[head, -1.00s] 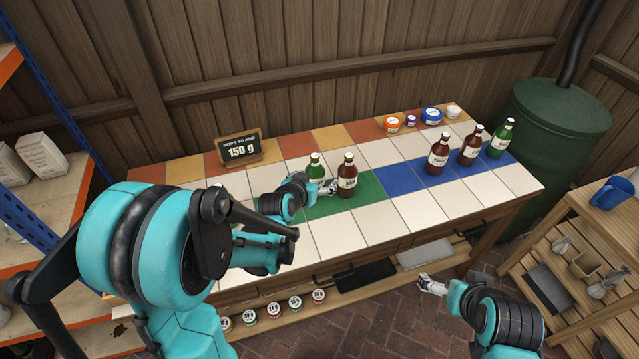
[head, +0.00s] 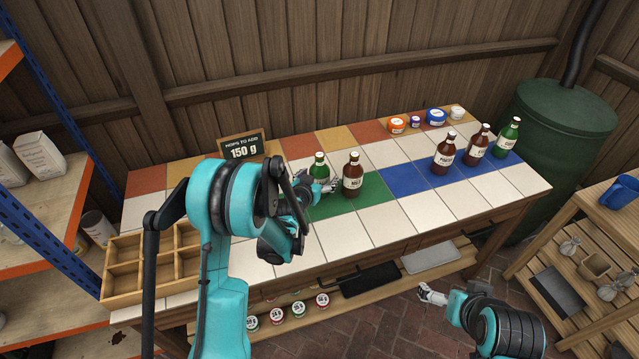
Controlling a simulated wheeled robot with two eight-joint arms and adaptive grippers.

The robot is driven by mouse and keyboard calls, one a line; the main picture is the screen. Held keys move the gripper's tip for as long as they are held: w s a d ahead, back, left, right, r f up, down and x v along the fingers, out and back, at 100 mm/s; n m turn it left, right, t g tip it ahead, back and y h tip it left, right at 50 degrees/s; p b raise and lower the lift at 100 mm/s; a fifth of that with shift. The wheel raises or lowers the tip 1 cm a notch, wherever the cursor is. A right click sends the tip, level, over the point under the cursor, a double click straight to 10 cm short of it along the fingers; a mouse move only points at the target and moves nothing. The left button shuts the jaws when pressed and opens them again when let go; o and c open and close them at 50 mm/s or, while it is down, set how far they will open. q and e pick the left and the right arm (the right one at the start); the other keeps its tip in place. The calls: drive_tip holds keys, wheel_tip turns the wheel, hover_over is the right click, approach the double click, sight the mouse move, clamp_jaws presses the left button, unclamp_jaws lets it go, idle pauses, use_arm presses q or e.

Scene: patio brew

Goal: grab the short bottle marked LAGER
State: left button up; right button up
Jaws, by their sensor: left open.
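A green bottle (head: 319,168) and a brown bottle (head: 352,176) stand upright side by side on the green tiles. On the blue tiles to the right stand a brown bottle with a label resembling PORTER (head: 444,154), another brown bottle (head: 477,146) and a green bottle (head: 508,138). I cannot read LAGER on any label. My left gripper (head: 332,186) is open, low beside the two bottles on the green tiles, in front of the left green one and partly covering it. Whether it touches either is unclear. My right gripper (head: 430,293) is off the front of the counter, away from the bottles.
A wooden divided crate (head: 122,268) sits on the counter's left end. A sign reading 150 g (head: 243,147) and several small tubs (head: 397,125) stand along the back. White tiles in front of the bottles are clear. Slatted shelving (head: 585,270) stands at right.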

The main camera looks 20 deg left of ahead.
use_arm(q)
drive_tip(key=shift+w+f, duration=0.1)
drive_tip(key=shift+w, duration=0.1)
drive_tip(key=c, duration=1.8)
